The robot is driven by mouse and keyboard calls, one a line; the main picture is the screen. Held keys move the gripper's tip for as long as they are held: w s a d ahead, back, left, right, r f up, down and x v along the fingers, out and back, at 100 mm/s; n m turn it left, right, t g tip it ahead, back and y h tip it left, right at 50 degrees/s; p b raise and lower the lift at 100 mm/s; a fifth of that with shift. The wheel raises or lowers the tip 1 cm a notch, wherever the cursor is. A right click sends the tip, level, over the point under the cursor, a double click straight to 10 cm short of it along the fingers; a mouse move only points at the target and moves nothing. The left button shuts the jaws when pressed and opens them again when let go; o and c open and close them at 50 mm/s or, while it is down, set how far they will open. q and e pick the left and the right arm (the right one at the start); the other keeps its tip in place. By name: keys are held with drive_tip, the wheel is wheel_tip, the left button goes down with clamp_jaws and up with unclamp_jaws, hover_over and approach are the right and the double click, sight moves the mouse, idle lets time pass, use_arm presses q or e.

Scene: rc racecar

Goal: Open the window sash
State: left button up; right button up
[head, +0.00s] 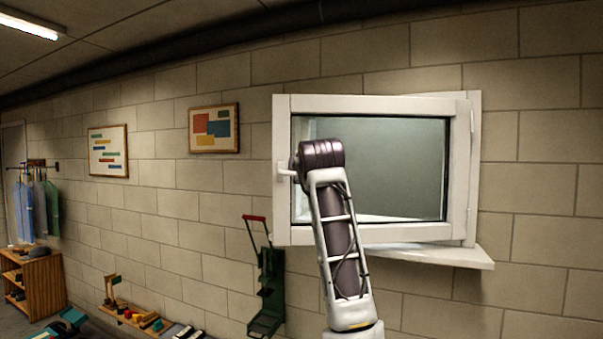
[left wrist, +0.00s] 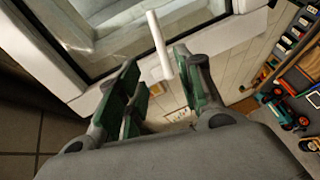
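The white window sash (head: 380,104) has a grey pane and sits in a white frame (head: 474,165) on the block wall. The sash appears to stand slightly out from the frame at its left side. Its white handle (head: 285,172) is on the left edge, partly hidden by my left arm. In the left wrist view the handle (left wrist: 157,42) is a thin rod in front of the sash rim (left wrist: 225,35). My left gripper (left wrist: 158,60) is open, with the handle's end between its green-padded fingers. In the head view the wrist hides these fingers. My right gripper is out of view.
A white sill (head: 435,256) juts out below the window. A green rack with a red handle (head: 265,275) stands by the wall to the left. A low shelf (head: 140,322) with small items runs along the wall. Two pictures hang further left.

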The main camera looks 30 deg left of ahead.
use_arm(q)
drive_tip(key=shift+s+d+r, duration=0.1)
drive_tip(key=shift+s+d, duration=0.3)
drive_tip(key=shift+s, duration=0.05)
